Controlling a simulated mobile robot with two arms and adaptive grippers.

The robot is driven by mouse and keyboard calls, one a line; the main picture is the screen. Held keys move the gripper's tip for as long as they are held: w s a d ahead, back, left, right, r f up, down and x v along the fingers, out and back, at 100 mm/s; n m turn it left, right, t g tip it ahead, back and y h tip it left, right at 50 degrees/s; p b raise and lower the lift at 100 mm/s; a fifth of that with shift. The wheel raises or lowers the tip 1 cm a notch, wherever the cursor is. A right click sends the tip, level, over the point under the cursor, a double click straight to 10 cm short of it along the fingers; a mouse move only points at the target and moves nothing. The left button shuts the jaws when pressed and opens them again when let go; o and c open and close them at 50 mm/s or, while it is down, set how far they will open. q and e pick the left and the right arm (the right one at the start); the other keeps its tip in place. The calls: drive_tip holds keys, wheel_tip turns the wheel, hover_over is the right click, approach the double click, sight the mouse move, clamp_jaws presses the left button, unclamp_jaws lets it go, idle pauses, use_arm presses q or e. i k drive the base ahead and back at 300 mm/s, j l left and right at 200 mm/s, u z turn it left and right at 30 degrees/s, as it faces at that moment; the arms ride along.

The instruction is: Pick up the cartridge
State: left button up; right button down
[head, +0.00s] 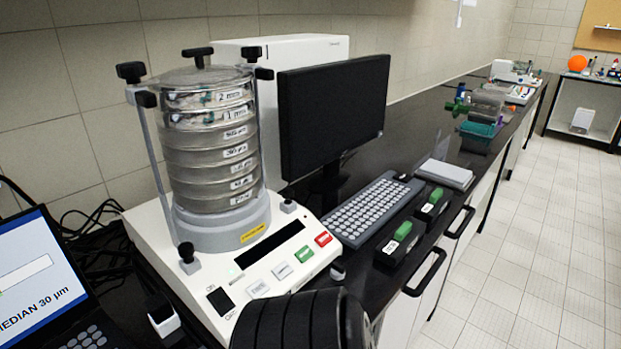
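Two small black blocks with green tops and white labels lie on the dark bench, right of the keyboard. The nearer block (393,250) is close to the bench's front edge. The farther block (430,210) is a little behind it. They look like cartridges, but I cannot tell which one is meant, and their labels are too small to read. Neither of my grippers shows in the head view, and nothing is seen touching the blocks. A dark ribbed rounded shape fills the bottom middle; I cannot tell whether it is part of my arm.
A sieve shaker (210,150) with stacked sieves stands at left, with a monitor (335,110) and keyboard (372,208) beside it. A laptop (35,275) is at lower left. A white flat box (444,174) lies beyond the blocks. Drawer handles (426,272) jut from the bench front.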

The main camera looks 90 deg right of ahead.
sight(391, 251)
drive_tip(key=z, duration=0.95)
drive_tip(key=k+z, duration=0.1)
drive_tip(key=z, duration=1.25)
drive_tip(key=k+z, duration=0.1)
drive_tip(key=z, duration=0.85)
